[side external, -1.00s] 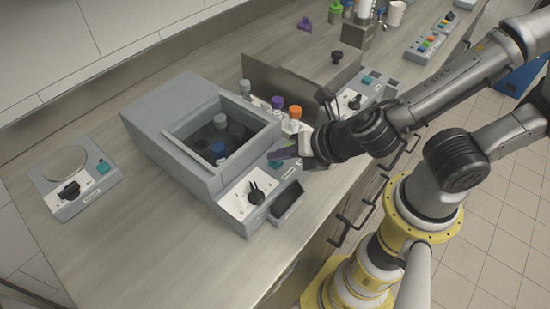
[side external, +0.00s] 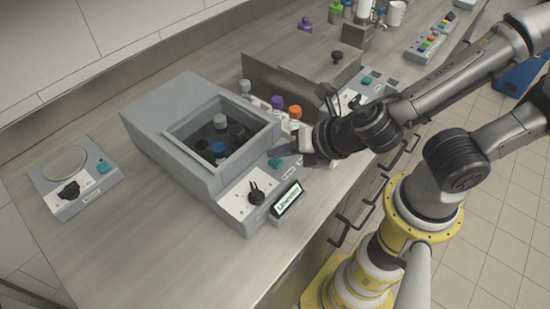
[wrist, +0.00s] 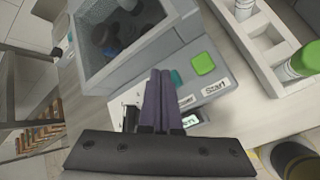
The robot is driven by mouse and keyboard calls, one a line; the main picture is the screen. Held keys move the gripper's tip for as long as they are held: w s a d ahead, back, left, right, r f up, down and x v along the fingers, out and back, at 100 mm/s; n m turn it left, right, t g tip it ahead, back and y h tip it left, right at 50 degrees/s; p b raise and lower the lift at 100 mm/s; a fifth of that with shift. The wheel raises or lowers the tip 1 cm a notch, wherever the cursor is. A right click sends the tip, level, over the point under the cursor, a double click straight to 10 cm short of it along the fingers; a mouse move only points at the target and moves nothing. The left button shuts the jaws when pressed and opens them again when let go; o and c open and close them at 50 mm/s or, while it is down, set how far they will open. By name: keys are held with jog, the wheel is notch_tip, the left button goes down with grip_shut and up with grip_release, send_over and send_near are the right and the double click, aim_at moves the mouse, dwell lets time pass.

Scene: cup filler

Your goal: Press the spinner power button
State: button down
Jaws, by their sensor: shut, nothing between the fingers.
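The spinner (side external: 165,118) is a grey box with an open top holding several capped vials. Its front panel has a black knob (side external: 256,196), a teal button (side external: 275,163) and a lit display (side external: 288,205). My gripper (side external: 276,151) is shut and empty, just above and beside the teal button, apparently clear of it. In the wrist view the dark fingers (wrist: 162,76) partly cover the teal button (wrist: 177,78) and a label below it that seems to read "Power". A green button (wrist: 203,63) labelled "Start" is to their right.
Vials with purple (side external: 278,102) and orange (side external: 295,111) caps stand behind my gripper. A device with a round plate (side external: 64,161) sits at the left. In the wrist view a pale rack (wrist: 268,50) is at the right. The counter's front left is clear.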

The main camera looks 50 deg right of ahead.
aim_at(280, 163)
notch_tip(280, 163, up, 6)
dwell(0.6)
jog(key=shift+w+d, duration=0.1)
jog(key=shift+d, duration=0.05)
jog(key=d+r+m+h, duration=0.2)
jog(key=d+r+m, duration=0.25)
jog(key=d, duration=0.25)
jog(key=d+r+m+h, duration=0.2)
jog(key=d+r+m, duration=0.1)
jog(key=d+m, duration=0.4)
jog(key=s+d+m+g, duration=0.2)
jog(key=s+d+m, duration=0.2)
jog(key=s+m, duration=0.25)
jog(key=s+a+f+m+g+y, duration=0.1)
jog(key=s+a+m+y, duration=0.2)
jog(key=m, duration=0.7)
jog(key=shift+s+a+g, duration=0.3)
jog(key=shift+s+a, duration=0.05)
jog(key=shift+s, duration=0.75)
